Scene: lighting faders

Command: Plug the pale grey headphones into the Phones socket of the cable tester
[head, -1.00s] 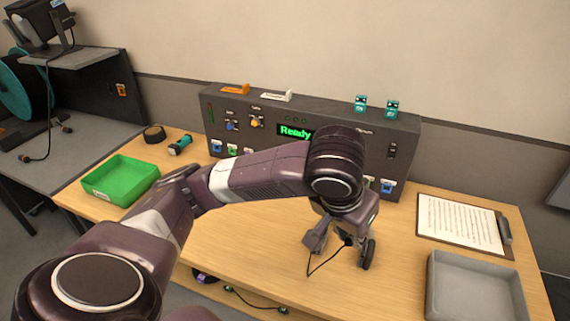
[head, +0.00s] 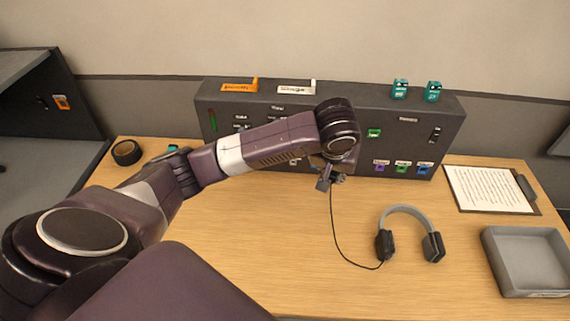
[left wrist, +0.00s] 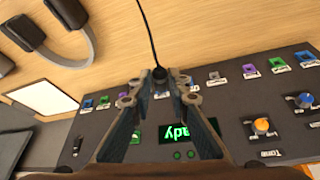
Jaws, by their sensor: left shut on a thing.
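The pale grey headphones (head: 405,211) with dark ear cups lie on the table, right of my left gripper (head: 331,182). A thin black cable (head: 338,238) runs from them up to that gripper. The left wrist view shows my left gripper (left wrist: 158,88) shut on the dark cable plug (left wrist: 160,73) at its fingertips. The headphones also show there (left wrist: 70,35), at upper left. The cable tester (head: 290,106) is a dark box behind the gripper, with coloured sockets on its front. The plug is apart from the sockets as far as I see. Socket labels are too small to read. My right gripper is not in view.
A clipboard (head: 490,190) and an empty grey tray (head: 528,262) are at the right. Two teal blocks (head: 400,89) stand on top of the tester. A black roll (head: 127,152) sits at the table's left. The table's front middle is clear.

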